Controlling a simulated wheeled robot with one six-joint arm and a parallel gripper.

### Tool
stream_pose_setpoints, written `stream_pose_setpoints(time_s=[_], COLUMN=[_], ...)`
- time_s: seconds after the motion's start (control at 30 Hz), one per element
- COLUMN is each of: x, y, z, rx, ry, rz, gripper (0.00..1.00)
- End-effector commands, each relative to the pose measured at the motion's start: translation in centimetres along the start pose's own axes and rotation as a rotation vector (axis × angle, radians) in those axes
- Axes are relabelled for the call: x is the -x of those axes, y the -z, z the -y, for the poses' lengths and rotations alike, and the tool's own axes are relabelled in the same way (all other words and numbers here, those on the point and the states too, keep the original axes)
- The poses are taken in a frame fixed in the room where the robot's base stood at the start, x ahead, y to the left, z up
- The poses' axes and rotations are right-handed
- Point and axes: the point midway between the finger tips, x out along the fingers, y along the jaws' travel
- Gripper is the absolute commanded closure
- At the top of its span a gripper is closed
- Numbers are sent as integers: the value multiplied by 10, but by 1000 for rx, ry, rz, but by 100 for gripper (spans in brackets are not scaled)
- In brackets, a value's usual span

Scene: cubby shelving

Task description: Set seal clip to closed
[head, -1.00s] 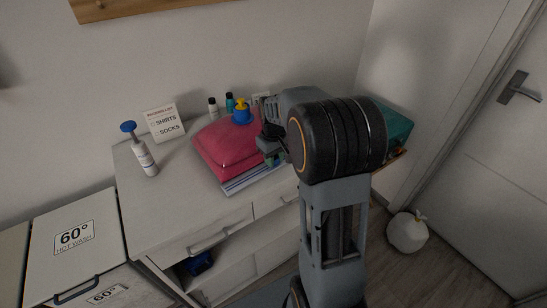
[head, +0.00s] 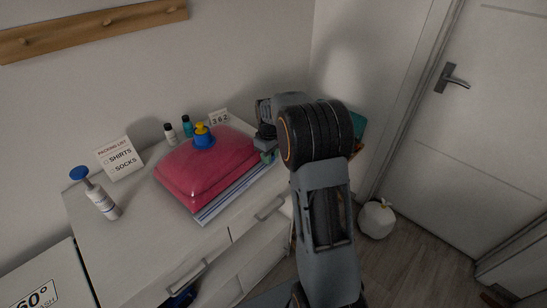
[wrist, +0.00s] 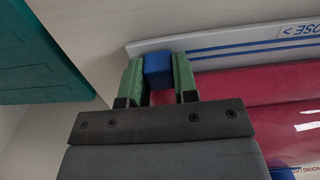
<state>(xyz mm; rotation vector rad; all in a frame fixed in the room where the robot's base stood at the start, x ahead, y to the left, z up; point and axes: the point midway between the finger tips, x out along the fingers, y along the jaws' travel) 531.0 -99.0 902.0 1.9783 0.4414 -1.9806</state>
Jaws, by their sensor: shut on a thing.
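The pink vacuum bag (head: 207,172) lies on the white cabinet top, with a pale seal strip (head: 228,193) with blue lines along its front edge. In the wrist view the strip (wrist: 235,45) carries upside-down lettering that seems to read "CLOSE" with an arrow. The blue seal clip (wrist: 158,70) sits at the strip's left end in that view. My gripper (wrist: 158,82) is shut on the clip, one green finger on each side. In the head view my gripper (head: 267,155) is at the bag's right end and hides the clip.
A teal box (head: 358,125) is right of my arm. A white sack (head: 376,219) is on the floor.

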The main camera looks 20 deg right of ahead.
Motion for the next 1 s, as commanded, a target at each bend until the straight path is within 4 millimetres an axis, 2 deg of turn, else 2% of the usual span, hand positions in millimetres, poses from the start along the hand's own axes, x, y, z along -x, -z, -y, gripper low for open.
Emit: stream_pose_setpoints(time_s=[0.3,0.33,0.6,0.87,1.0], x=[1,1,0,2,17], y=[0,0,-1,-1,0], z=[-3,-3,-3,-3,-3], rx=[-2,-3,-4,-3,-3], ry=[-3,-3,-2,-2,-3], rz=[-3,-3,-2,-2,-4], gripper=[100,71,47,47,47])
